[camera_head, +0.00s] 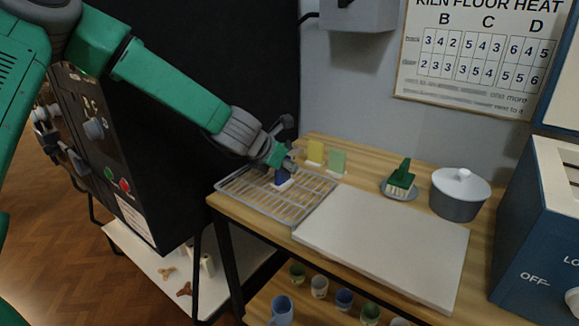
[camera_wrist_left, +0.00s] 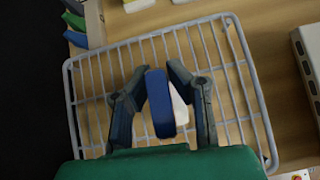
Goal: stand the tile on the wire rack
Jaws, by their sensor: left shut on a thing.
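A blue tile (camera_head: 281,177) with a white lower edge is in my left gripper (camera_head: 284,166) over the wire rack (camera_head: 246,203). In the left wrist view the tile (camera_wrist_left: 160,105) is upright between the two dark fingers of my left gripper (camera_wrist_left: 162,95), which is shut on it. The wire rack also shows there (camera_wrist_left: 232,72), with its bars under and around the fingers. I cannot tell whether the tile's lower edge touches the bars. My right gripper is not in view.
A yellow tile (camera_head: 315,151) and a green tile (camera_head: 337,161) stand behind the rack. A pale board (camera_head: 385,240) lies right of it. A green brush (camera_head: 402,175) on a dish and a lidded pot (camera_head: 460,195) stand farther right. A black kiln (camera_head: 150,130) is left.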

